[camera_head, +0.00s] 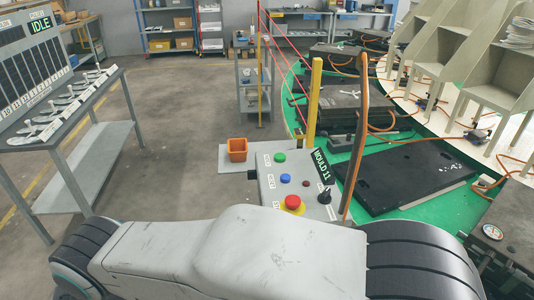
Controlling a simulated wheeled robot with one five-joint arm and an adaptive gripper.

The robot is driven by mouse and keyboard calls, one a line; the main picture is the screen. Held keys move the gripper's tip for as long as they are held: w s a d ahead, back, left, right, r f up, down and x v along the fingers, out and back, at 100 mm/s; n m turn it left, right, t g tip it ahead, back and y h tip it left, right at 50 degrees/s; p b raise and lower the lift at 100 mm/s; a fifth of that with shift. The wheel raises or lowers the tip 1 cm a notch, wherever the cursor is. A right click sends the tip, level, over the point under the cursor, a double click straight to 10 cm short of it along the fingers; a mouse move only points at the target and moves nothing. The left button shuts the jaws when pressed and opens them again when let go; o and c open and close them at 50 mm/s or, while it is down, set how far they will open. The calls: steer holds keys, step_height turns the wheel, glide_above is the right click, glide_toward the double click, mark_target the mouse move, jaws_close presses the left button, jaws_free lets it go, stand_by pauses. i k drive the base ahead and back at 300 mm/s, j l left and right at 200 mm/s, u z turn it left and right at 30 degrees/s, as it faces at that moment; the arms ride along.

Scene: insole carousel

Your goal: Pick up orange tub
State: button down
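The orange tub (237,149) is a small, square, open-topped container. It stands on a small grey shelf (228,168) at the left side of a grey control panel (272,182). Nothing visible touches or covers the tub. My gripper does not show in this view, so its place relative to the tub cannot be told.
The panel carries coloured buttons, a knob and a "MOULD 11" display (321,167). A yellow post (314,100) stands behind it. The green carousel (400,205) with dark moulds lies right. A grey table (60,110) stands left. The floor between is clear.

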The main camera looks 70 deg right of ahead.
mark_target(238, 149)
steer(key=z, duration=2.2)
steer(key=i+j, duration=0.85)
steer(key=i, duration=0.15)
steer(key=i+j, duration=0.85)
steer(key=i, duration=0.2)
steer(key=k+j+z, duration=0.2)
steer(key=k, duration=0.25)
steer(key=i+l+u, duration=0.15)
steer(key=i, duration=0.25)
